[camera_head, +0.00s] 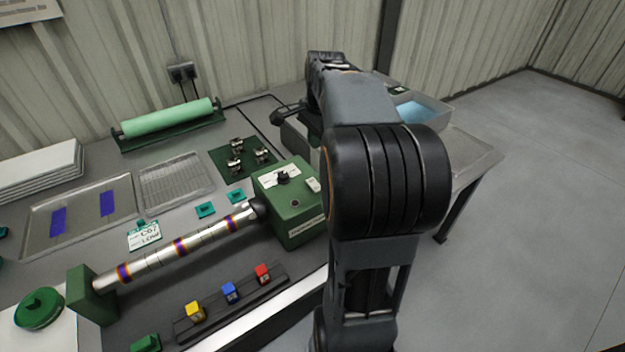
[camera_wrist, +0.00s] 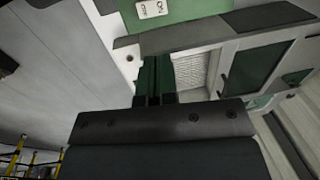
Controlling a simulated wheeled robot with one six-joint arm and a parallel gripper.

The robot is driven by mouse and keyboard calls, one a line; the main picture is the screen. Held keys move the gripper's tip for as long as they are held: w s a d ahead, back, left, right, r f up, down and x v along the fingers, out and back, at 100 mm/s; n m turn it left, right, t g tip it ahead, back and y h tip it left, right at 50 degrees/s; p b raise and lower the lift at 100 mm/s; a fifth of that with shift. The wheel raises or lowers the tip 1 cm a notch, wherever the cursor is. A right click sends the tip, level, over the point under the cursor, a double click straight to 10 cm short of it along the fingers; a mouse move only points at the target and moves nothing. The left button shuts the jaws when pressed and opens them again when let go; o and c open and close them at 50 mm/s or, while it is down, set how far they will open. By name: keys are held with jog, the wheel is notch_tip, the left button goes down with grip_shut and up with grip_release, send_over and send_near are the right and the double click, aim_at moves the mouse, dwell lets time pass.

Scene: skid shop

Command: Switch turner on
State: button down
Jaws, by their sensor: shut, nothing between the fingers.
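The turner is a green motor box (camera_head: 296,225) with a dark knob (camera_head: 282,177) on top and a banded metal bar (camera_head: 178,245) running left to a green end block (camera_head: 92,293). A small white switch (camera_head: 313,185) sits at the top right of the box. In the wrist view the switch (camera_wrist: 155,9) shows ON and OFF lettering on a green face at the top edge. My gripper (camera_wrist: 155,72) is shut and empty, its fingertips below the switch in that picture and apart from it. In the head view my fingers are not clear behind the box.
Red, blue and yellow blocks (camera_head: 229,291) stand on a dark rail in front of the bar. A mint roll (camera_head: 168,117) and a metal tray (camera_head: 80,216) lie at the back and left. A clear bin (camera_head: 425,108) stands beyond my arm. Open floor lies right.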

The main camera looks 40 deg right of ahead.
aim_at(314, 184)
jog(key=f, duration=0.4)
jog(key=w+f, duration=0.1)
jog(key=f, duration=0.4)
jog(key=w+f, duration=0.1)
jog(key=f, duration=0.4)
jog(key=shift+b, duration=0.35)
jog(key=shift+r+p, duration=0.1)
jog(key=shift+p, duration=0.4)
jog(key=shift+f+g, duration=0.3)
jog(key=shift+s, duration=0.2)
jog(key=shift+s+r, duration=0.3)
jog(key=shift+s, duration=0.25)
